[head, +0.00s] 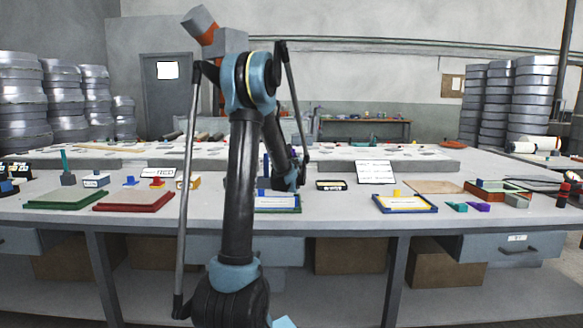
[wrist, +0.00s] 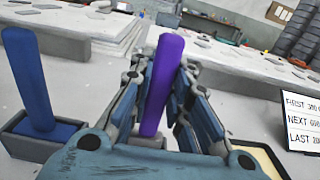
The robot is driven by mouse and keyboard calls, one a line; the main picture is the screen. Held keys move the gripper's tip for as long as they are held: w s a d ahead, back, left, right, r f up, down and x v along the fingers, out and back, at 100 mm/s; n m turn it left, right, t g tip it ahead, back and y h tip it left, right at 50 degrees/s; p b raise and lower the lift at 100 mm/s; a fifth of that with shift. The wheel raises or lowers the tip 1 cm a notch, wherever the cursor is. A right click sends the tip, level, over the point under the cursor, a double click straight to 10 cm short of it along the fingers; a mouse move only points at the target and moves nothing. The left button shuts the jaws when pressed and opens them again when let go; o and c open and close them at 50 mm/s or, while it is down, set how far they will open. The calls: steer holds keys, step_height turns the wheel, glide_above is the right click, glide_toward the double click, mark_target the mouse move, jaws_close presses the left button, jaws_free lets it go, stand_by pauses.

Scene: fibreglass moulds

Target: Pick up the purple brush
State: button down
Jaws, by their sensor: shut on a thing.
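The purple brush (wrist: 158,80) stands upright with a slight tilt between the fingers of my gripper (wrist: 160,92) in the wrist view. My gripper is shut on it, with a finger on either side. The brush's lower end is partly hidden by the gripper body.
A blue brush (wrist: 28,85) stands in a grey holder (wrist: 62,132) just left of my gripper. A sign card (wrist: 300,118) stands to the right. On the table (head: 340,215) are a green-edged board (head: 65,199), a red-edged board (head: 135,200) and a blue-edged board (head: 405,204).

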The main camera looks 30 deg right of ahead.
step_height(320, 180, up, 10)
steer(key=shift+f, duration=0.2)
stand_by(0.8)
